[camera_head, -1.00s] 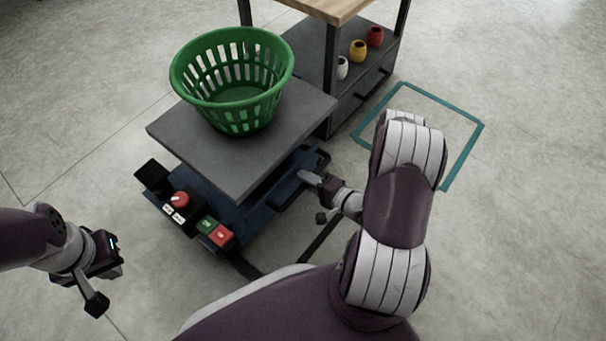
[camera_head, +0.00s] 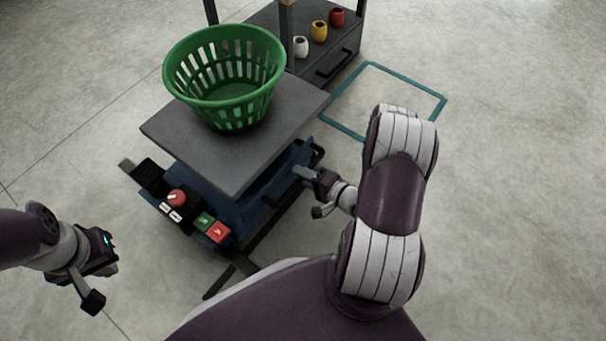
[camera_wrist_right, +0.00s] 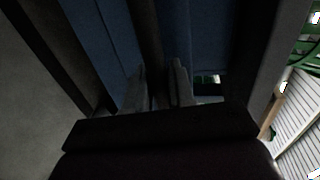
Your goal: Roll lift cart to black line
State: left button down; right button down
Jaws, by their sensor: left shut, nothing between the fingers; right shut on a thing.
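The lift cart (camera_head: 205,160) has a grey platform, a blue frame and a control panel with a red knob and green and red buttons. My right gripper (camera_head: 303,172) is shut on a dark bar on the cart's right side. The right wrist view shows its two fingers (camera_wrist_right: 157,88) around that bar (camera_wrist_right: 147,35), against blue frame parts.
A green basket (camera_head: 225,78) stands on the cart platform. Behind is a grey shelf unit (camera_head: 340,60) with white, yellow and red pots. A teal floor outline (camera_head: 405,80) lies right of the shelf unit. Open floor lies to the right and left.

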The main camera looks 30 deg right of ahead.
jog(key=c, duration=1.1)
grip_release()
jog(key=shift+s+d+r+p, duration=0.15)
jog(key=shift+s+p, duration=0.2)
jog(key=p+v, duration=0.4)
jog(key=v, duration=0.8)
